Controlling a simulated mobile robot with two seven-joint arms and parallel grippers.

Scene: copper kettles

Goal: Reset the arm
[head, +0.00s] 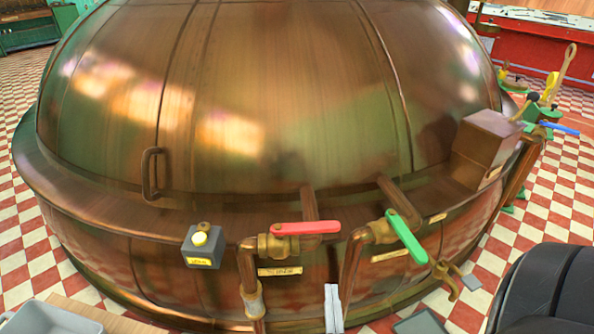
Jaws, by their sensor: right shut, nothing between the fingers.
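My right gripper (332,292) shows at the bottom edge, right of the middle. Its two pale fingers point up and are shut together with nothing between them. It is in front of the copper kettle (270,90), between the pipe with the red-handled valve (305,229) and the pipe with the green-handled valve (405,236). I cannot tell whether it touches anything. Most of my right arm is hidden or out of frame. My left gripper is not in view.
A grey box with a pale yellow button (200,239) is on the kettle's front. A grey tray (50,318) is at the bottom left. More valves with green and blue handles stick out at the right. Checkered floor (20,240) shows around the kettle.

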